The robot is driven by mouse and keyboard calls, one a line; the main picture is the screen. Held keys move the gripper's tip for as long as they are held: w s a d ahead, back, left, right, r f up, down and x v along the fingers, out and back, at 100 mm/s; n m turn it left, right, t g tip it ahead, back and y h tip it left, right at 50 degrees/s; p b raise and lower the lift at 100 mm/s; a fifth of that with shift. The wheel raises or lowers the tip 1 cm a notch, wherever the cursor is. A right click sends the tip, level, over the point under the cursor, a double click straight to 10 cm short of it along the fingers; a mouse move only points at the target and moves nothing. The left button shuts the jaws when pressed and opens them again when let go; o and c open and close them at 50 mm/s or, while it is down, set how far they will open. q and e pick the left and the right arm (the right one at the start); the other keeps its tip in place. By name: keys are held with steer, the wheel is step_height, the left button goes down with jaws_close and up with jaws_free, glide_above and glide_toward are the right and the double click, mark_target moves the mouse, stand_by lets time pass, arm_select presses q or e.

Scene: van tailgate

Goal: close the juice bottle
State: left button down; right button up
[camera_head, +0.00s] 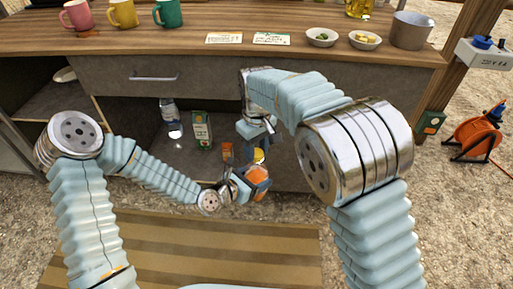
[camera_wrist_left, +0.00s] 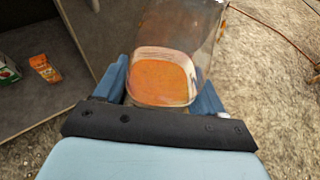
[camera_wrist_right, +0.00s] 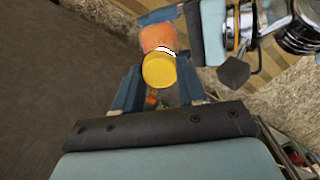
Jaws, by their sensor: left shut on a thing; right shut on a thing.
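The juice bottle (camera_head: 258,177), with orange juice in it, is held off the ground in front of the counter. My left gripper (camera_head: 248,182) is shut on its body; the left wrist view shows the bottle (camera_wrist_left: 163,82) between the fingers. My right gripper (camera_head: 257,146) is above it, pointing down, shut on the yellow cap (camera_head: 259,156). In the right wrist view the cap (camera_wrist_right: 158,71) is between the fingertips, in line with the bottle's neck, a white ring showing at its edge. I cannot tell whether the cap touches the bottle's mouth, which is hidden.
The counter (camera_head: 300,60) carries mugs, cards, bowls and a metal pot (camera_head: 410,30). Below, a drawer and an open shelf hold a clear bottle (camera_head: 172,120), a green carton (camera_head: 202,130) and a small orange packet (camera_head: 227,152). An orange cable reel (camera_head: 475,138) stands at right.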

steer(key=shift+m, duration=0.7)
steer(key=o, duration=1.2)
steer(key=shift+c, duration=0.2)
steer(key=shift+r, duration=2.3)
steer(key=shift+r+n, duration=0.9)
steer(key=shift+r, duration=0.85)
steer(key=shift+c, duration=0.4)
